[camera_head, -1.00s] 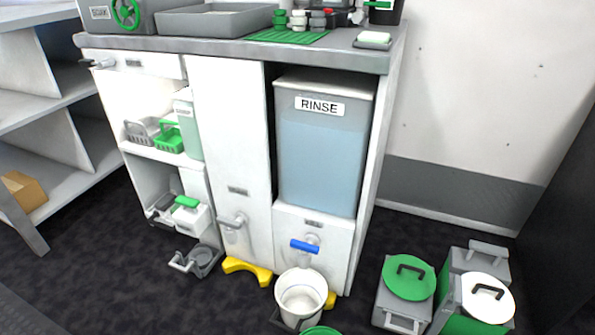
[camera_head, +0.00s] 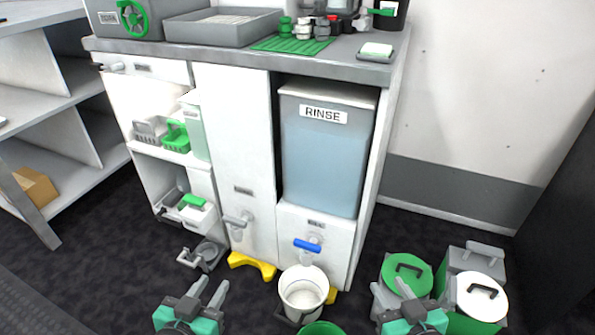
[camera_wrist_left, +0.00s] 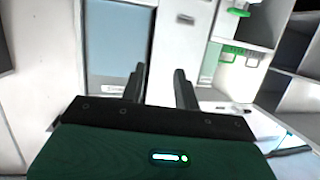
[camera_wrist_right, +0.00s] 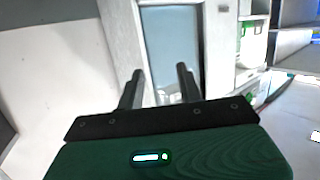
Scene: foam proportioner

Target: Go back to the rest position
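My left gripper (camera_head: 208,289) is low in the head view, in front of the cabinet, with its two grey fingers apart and nothing between them. The left wrist view shows the same spread, empty fingers (camera_wrist_left: 160,84). My right gripper (camera_head: 422,292) is at the lower right of the head view, overlapping the grey box with the green lid (camera_head: 408,270). The right wrist view shows its fingers (camera_wrist_right: 160,84) apart and empty. Both grippers are clear of the cabinet front.
The white cabinet (camera_head: 232,150) holds the RINSE tank (camera_head: 322,160) with a blue tap (camera_head: 307,245). A white bucket (camera_head: 303,292) stands on the floor below it. A box with a white lid (camera_head: 482,296) stands at the right. A shelf (camera_head: 60,160) is at the left.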

